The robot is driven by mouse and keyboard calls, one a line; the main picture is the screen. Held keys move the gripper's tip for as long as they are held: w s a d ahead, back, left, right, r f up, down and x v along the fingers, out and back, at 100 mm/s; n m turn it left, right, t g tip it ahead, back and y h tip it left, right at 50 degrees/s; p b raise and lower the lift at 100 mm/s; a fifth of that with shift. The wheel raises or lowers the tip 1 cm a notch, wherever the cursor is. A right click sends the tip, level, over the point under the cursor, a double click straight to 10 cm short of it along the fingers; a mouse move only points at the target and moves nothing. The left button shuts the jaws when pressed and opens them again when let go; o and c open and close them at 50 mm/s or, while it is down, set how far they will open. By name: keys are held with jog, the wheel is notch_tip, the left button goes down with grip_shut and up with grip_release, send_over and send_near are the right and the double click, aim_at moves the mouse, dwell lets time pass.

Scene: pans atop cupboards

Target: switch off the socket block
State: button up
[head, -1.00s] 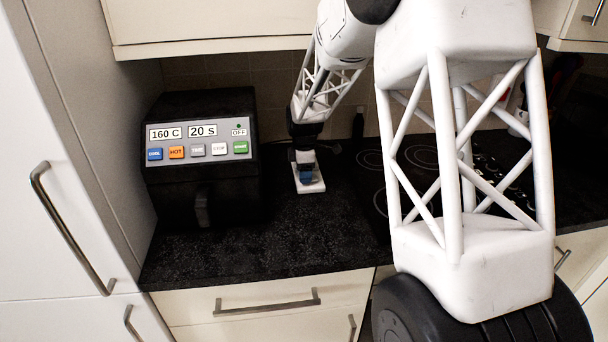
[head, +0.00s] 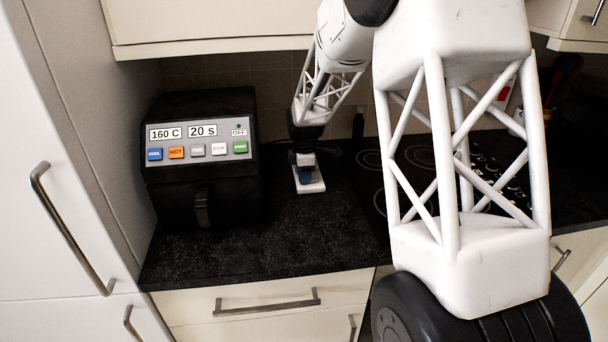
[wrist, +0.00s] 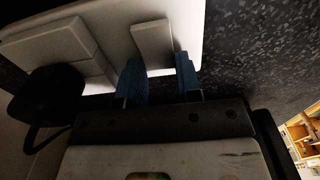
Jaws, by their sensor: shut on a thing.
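The socket block (head: 312,186) is a flat white strip lying on the dark worktop, to the right of the black appliance. In the wrist view the socket block (wrist: 104,15) shows a pale raised switch (wrist: 152,45) and a square section with a black plug (wrist: 50,95) beside it. My gripper (head: 305,177) points down over the block and hides part of it. In the wrist view the blue fingertips of my gripper (wrist: 159,76) stand either side of the switch, closed around it. Whether the switch is on or off cannot be told.
A black appliance (head: 203,165) with a button panel showing 160 C, 20 s and OFF stands left of the block. A hob (head: 400,160) lies to the right. The worktop (head: 290,235) in front is clear. Wall cupboards (head: 210,25) hang above.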

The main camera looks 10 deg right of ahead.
jog(key=shift+d+y, duration=0.1)
jog(key=shift+y, duration=0.2)
jog(key=shift+d+r+y, duration=0.15)
jog(key=shift+d+y, duration=0.05)
jog(key=shift+y, duration=0.9)
jog(key=o, duration=0.9)
jog(key=shift+r, duration=0.15)
jog(key=shift+v, duration=3.8)
